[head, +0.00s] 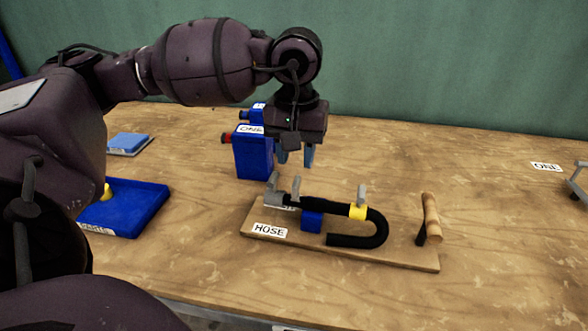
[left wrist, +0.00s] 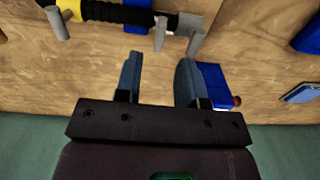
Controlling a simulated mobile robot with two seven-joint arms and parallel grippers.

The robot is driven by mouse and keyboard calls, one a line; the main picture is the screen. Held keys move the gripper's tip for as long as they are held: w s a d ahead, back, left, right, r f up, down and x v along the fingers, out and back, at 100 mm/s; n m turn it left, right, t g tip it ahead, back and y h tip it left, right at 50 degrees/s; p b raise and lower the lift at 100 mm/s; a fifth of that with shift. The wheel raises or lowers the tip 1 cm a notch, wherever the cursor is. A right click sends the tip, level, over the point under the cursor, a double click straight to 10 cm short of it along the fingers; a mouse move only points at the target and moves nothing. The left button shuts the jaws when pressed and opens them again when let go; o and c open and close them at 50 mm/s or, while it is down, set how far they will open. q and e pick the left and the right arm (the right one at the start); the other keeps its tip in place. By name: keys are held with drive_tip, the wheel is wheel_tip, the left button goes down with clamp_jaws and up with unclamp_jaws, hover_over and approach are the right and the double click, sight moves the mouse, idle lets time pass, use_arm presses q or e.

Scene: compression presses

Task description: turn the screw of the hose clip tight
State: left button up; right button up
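A black hose (head: 379,232) lies bent in a U on a wooden board (head: 395,257) labelled HOSE. A yellow band (head: 357,211) sits around the hose, with a grey upright peg (head: 361,194) on it; the band also shows in the left wrist view (left wrist: 70,8). Grey upright pieces (head: 273,183) stand at the hose's left end. I cannot tell for sure which grey piece is the clip's screw. My left gripper (head: 296,157) points down above and behind the hose's left end. Its two blue fingers are apart with nothing between them (left wrist: 160,68). My right gripper is not in view.
A blue box (head: 252,158) labelled ONE, with a red knob, stands behind the board, close to my left gripper. A blue tray (head: 140,207) is at left, a wooden handle (head: 431,215) at the board's right end. The table right of the board is mostly clear.

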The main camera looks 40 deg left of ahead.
sight(296, 181)
use_arm(q)
wheel_tip(296, 181, up, 5)
drive_tip(key=shift+r, duration=0.1)
idle(0.7)
